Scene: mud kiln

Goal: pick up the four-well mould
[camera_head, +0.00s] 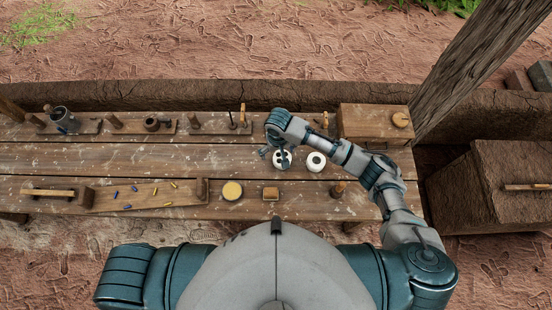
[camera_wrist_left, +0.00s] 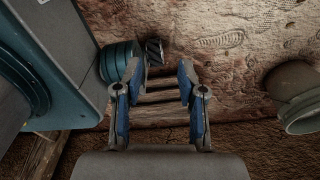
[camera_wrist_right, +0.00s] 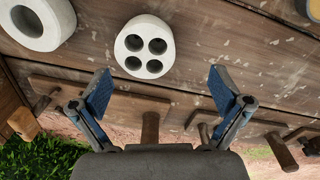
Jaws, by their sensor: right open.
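The four-well mould (camera_head: 288,163) is a white round block on the middle of the wooden bench, partly hidden by my right gripper (camera_head: 270,151) in the head view. In the right wrist view the mould (camera_wrist_right: 144,31) shows four dark round wells and lies ahead of the fingertips, slightly left of centre. My right gripper (camera_wrist_right: 159,84) is open with nothing between its fingers. My left gripper (camera_wrist_left: 156,88) shows in the left wrist view, its fingers apart and empty, low beside the bench and off the head view.
A white ring-shaped mould (camera_head: 315,162) stands just right of the four-well one. Tool boards line the back edge, with a wooden box (camera_head: 372,123) at back right. The bench's middle left is clear.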

